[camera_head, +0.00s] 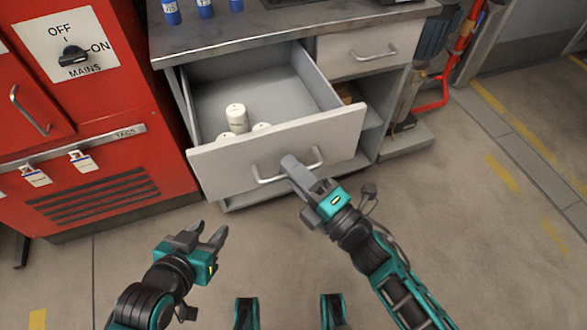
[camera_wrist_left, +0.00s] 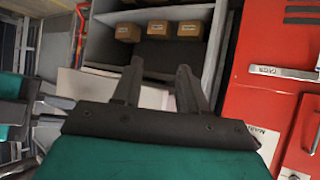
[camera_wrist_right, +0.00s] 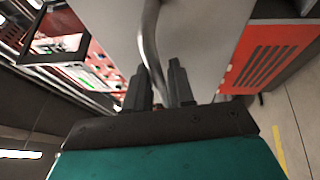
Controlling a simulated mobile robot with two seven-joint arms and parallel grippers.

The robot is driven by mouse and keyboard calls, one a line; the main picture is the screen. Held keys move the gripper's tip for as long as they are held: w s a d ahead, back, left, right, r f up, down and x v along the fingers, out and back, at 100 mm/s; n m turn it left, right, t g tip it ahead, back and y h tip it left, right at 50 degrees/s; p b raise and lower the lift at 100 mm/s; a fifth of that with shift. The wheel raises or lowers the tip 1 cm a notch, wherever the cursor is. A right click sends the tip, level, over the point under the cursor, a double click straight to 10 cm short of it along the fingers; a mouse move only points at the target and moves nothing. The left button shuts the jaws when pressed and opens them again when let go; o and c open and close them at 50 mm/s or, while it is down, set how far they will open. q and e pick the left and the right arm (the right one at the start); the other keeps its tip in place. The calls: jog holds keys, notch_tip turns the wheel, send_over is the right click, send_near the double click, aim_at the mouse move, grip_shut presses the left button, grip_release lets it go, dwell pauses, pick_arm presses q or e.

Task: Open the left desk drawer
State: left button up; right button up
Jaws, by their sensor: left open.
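The left desk drawer (camera_head: 225,158) is pulled well out of the grey desk, and its inside shows. Several white cylindrical items (camera_head: 236,118) stand in it near the front panel. My right gripper (camera_head: 302,172) is at the drawer's metal handle (camera_head: 268,179). In the right wrist view the handle bar (camera_wrist_right: 149,40) runs between the two close-set fingers (camera_wrist_right: 158,85), which appear closed around it. My left gripper (camera_head: 208,231) is open and empty, in front of the desk and apart from the drawer. Its spread fingers also show in the left wrist view (camera_wrist_left: 159,75).
A red cabinet (camera_head: 90,110) with a mains switch stands left of the desk. A second, closed drawer (camera_head: 355,50) is at the right. Brown boxes (camera_wrist_left: 128,32) sit on a shelf under the desk. The floor in front is clear.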

pick_arm(q)
jog(key=shift+d+r, duration=0.15)
jog(key=shift+r, duration=0.1)
pick_arm(e)
jog(key=v, duration=1.2)
jog(key=shift+s+d, duration=0.2)
jog(key=shift+s, duration=0.1)
pick_arm(q)
jog(key=shift+s, duration=0.1)
pick_arm(e)
jog(key=shift+w, duration=0.1)
jog(key=w+d+f+m+g+h, duration=0.1)
jog(key=d+f+m+g+h, duration=0.3)
jog(key=m, duration=0.8)
jog(key=w+d+f+m+h, duration=0.15)
jog(key=m+h, duration=0.45)
jog(key=m, duration=0.6)
pick_arm(q)
jog(key=s+a+r+y+p, duration=0.1)
jog(key=a+r+p, duration=0.2)
jog(key=r+p, duration=0.6)
jog(key=p, duration=0.5)
jog(key=shift+s+r, duration=0.25)
pick_arm(e)
notch_tip(320, 180, up, 9)
jog(key=s+d+h, duration=0.1)
jog(key=s+d, duration=0.1)
